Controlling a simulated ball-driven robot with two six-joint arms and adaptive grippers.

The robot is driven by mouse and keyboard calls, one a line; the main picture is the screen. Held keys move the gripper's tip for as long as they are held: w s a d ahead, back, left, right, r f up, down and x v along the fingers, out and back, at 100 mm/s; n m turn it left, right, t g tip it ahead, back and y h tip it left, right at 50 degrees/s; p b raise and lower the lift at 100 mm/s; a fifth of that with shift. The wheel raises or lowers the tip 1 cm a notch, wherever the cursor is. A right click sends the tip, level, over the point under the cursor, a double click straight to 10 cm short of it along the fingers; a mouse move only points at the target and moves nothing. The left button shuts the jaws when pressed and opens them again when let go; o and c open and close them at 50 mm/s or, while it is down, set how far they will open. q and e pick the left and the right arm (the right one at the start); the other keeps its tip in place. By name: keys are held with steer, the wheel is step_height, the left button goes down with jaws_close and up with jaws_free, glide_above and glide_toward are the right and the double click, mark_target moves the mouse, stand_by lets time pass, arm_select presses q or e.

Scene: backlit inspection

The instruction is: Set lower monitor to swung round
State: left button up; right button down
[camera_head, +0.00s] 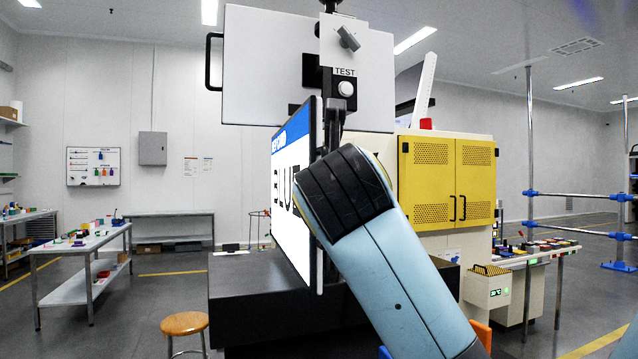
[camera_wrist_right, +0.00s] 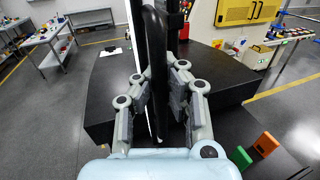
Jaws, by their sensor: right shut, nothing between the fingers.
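The lower monitor (camera_head: 293,200) hangs on a dark post in the head view, turned steeply so I see its screen at a sharp slant. My left gripper is out of view.
An upper monitor (camera_head: 265,70) with a side handle hangs above, beside a TEST button (camera_head: 345,89) and a knob (camera_head: 348,38). A dark bench (camera_head: 240,300) lies below. A yellow-doored machine (camera_head: 430,180) stands right. A stool (camera_head: 184,323) stands at front left.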

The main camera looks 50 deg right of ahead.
steer(key=shift+s+d+f, duration=0.1)
steer(key=shift+s+f, duration=0.1)
steer(key=shift+f, duration=0.1)
steer(key=c, duration=1.6)
jaws_free()
steer(key=shift+s+a+r, duration=0.2)
steer(key=shift+a+r, duration=0.1)
steer(key=shift+d, duration=0.1)
steer(key=shift+w+d, duration=0.1)
